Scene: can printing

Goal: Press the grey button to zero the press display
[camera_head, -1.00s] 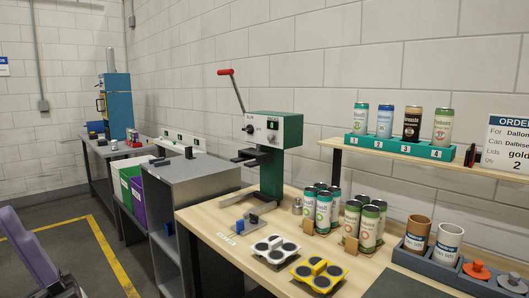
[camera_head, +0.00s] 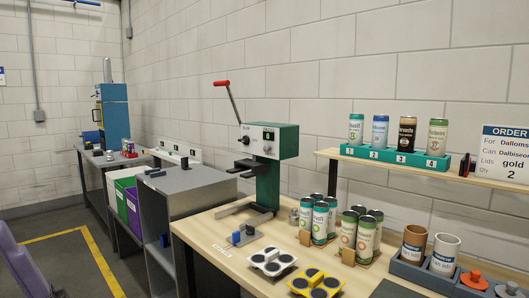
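The press (camera_head: 282,144) is a green machine with a pale front panel, standing on the wooden workbench (camera_head: 222,262). Its lever with a red handle (camera_head: 221,83) rises at the left. A small dark display (camera_head: 268,134) sits on the upper right of the panel; its reading is too small to make out. A small round grey button or knob (camera_head: 268,149) shows below the display, and a dark knob (camera_head: 245,139) is at the left of the panel. My gripper is not in view, and nothing touches the press.
White (camera_head: 270,262) and yellow (camera_head: 317,281) holders lie at the bench front. Several cans (camera_head: 366,234) stand right of the press. A green numbered rack (camera_head: 396,158) with cans is on the shelf. A grey cabinet (camera_head: 170,215) stands left of the bench.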

